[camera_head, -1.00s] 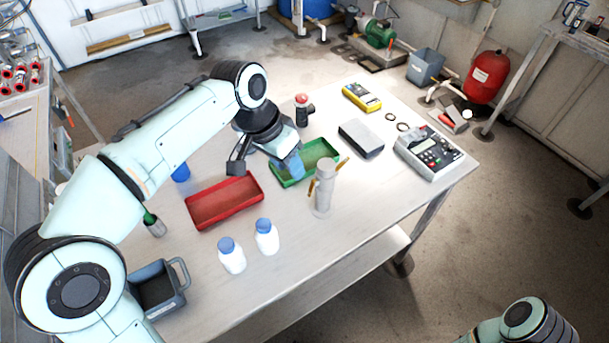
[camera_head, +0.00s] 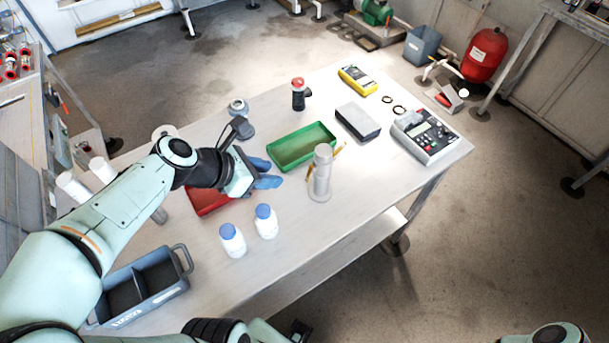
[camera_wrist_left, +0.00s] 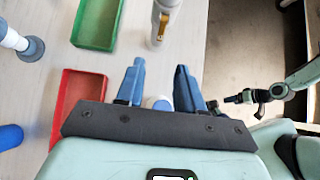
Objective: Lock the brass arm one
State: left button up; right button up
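The grey upright cylinder (camera_head: 322,172) stands on the table right of centre. A brass arm (camera_head: 340,150) slants up from its right side, and brass also shows on its left side. I cannot tell which one is arm one, or whether it is locked. In the left wrist view the cylinder (camera_wrist_left: 168,12) is at the top, with brass (camera_wrist_left: 163,27) on it. My left gripper (camera_head: 266,174) is open and empty, left of the cylinder and apart from it, over the red tray's right end. Its blue fingers (camera_wrist_left: 160,85) are spread. My right gripper (camera_wrist_left: 243,97) shows small and dark, its fingers unclear.
Two white bottles with blue caps (camera_head: 264,222) stand in front of my left gripper. A red tray (camera_head: 205,202), a green tray (camera_head: 301,147), a grey box (camera_head: 357,122) and a meter (camera_head: 426,134) surround the cylinder. A grey caddy (camera_head: 145,285) is front left. The front right tabletop is clear.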

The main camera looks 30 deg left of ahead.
aim_at(307, 178)
pick_arm(q)
jog(key=b+x, duration=0.2)
jog(key=x, duration=1)
jog(key=shift+f, duration=0.1)
pick_arm(e)
jog(key=f, duration=0.1)
jog(key=s+f, duration=0.1)
jog(key=f, duration=0.1)
jog(key=shift+s, duration=0.25)
pick_arm(q)
jog(key=shift+b, duration=0.3)
grip_shut()
pick_arm(e)
jog(key=shift+f, duration=0.1)
